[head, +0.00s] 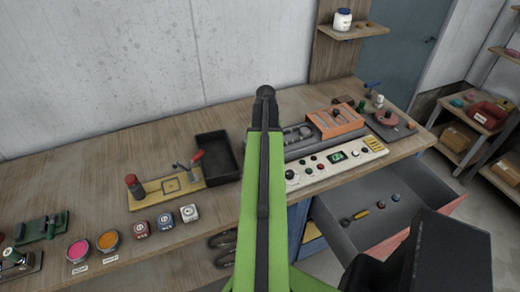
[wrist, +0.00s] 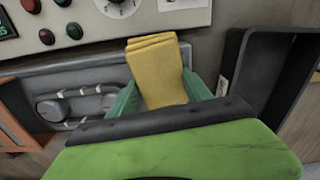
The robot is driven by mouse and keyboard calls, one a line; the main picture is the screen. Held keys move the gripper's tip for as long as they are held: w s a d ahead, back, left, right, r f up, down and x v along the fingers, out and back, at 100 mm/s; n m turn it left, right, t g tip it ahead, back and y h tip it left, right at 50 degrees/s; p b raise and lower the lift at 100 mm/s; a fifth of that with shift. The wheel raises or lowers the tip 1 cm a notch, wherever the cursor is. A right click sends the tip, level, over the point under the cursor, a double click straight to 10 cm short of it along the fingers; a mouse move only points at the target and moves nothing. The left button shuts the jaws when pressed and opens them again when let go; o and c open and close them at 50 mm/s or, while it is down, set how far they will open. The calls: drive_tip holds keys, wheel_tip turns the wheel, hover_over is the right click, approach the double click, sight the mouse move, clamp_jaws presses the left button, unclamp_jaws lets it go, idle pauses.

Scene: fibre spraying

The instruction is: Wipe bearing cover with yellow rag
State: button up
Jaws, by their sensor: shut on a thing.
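My gripper (wrist: 162,92) has green fingers and is shut on the folded yellow rag (wrist: 157,62). The rag stands up from between the fingers in the wrist view, over or against a grey metal housing. This grey housing (wrist: 100,76) has a rounded part with pale marks (wrist: 78,106) to the left of the fingers. I cannot tell for sure which part is the bearing cover, or whether the rag touches the housing. In the head view my green arm hides the gripper and rag; the grey housing (head: 296,135) shows beside the arm.
A control panel (head: 338,160) with buttons lies along the housing's front edge. A black tray (head: 216,158) stands to its left, and an orange frame (head: 336,121) to its right. A yellow fixture (head: 166,190) and cubes are farther left. An open grey drawer (head: 375,209) juts out below.

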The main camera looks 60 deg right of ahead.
drive_tip(key=shift+s+d+f, duration=0.1)
drive_tip(key=shift+s+d, duration=0.45)
drive_tip(key=shift+d, duration=0.3)
drive_tip(key=shift+w+a+r, duration=0.1)
drive_tip(key=shift+w+a, duration=0.3)
drive_tip(key=shift+a, duration=0.25)
drive_tip(key=shift+w+a+r, duration=0.1)
drive_tip(key=shift+w+a, duration=0.3)
drive_tip(key=shift+a, duration=0.2)
drive_tip(key=shift+w+a+f, duration=0.2)
drive_tip(key=shift+w+a, duration=0.7)
drive_tip(key=shift+a, duration=0.3)
drive_tip(key=shift+r, duration=0.1)
wheel_tip(320, 180, up, 6)
drive_tip(key=p, duration=0.6)
